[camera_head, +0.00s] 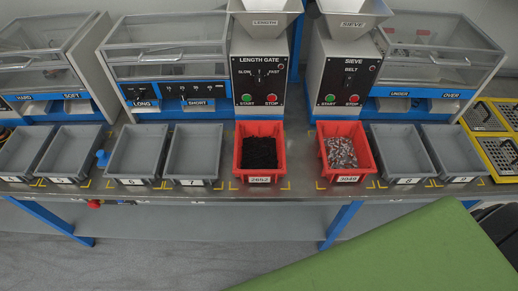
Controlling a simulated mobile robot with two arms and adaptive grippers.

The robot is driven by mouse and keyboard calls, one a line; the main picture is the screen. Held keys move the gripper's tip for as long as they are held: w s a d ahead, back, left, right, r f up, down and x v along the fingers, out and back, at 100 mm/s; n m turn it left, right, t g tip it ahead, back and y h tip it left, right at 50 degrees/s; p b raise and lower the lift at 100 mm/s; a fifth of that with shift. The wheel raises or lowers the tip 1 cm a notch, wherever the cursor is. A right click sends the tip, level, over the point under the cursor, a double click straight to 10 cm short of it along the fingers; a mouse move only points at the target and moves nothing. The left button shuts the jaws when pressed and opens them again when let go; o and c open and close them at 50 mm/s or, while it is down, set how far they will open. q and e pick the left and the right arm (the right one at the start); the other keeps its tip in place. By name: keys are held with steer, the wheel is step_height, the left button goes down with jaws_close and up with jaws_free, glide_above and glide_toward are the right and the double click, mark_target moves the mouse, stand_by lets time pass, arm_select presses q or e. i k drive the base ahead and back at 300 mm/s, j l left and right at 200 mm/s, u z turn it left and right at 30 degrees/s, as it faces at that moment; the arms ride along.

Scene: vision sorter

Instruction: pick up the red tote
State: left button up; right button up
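Two red totes stand on the bench in the head view. The left red tote (262,173) has a label that seems to read 2652 and holds black parts. It stands in front of the length gate machine. The right red tote (347,173) has a label that seems to read 3049 and holds silvery metal parts. It stands in front of the sieve machine. Both are upright and a small gap lies between them. Neither of my grippers is in view.
Several grey bins, such as one marked 7 (193,180), stand beside the totes along the bench (300,193). The length gate panel (259,82) and sieve panel (346,83) rise behind. A green surface (410,255) fills the lower right. Yellow-edged trays (500,150) lie far right.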

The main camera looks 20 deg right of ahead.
mark_target(260, 156)
steer(key=l+u, duration=0.3)
steer(key=k+l+u, duration=0.15)
steer(key=l+u, duration=0.2)
steer(key=k+l+u, duration=0.15)
steer(key=l+u, duration=0.15)
steer(key=l, duration=0.2)
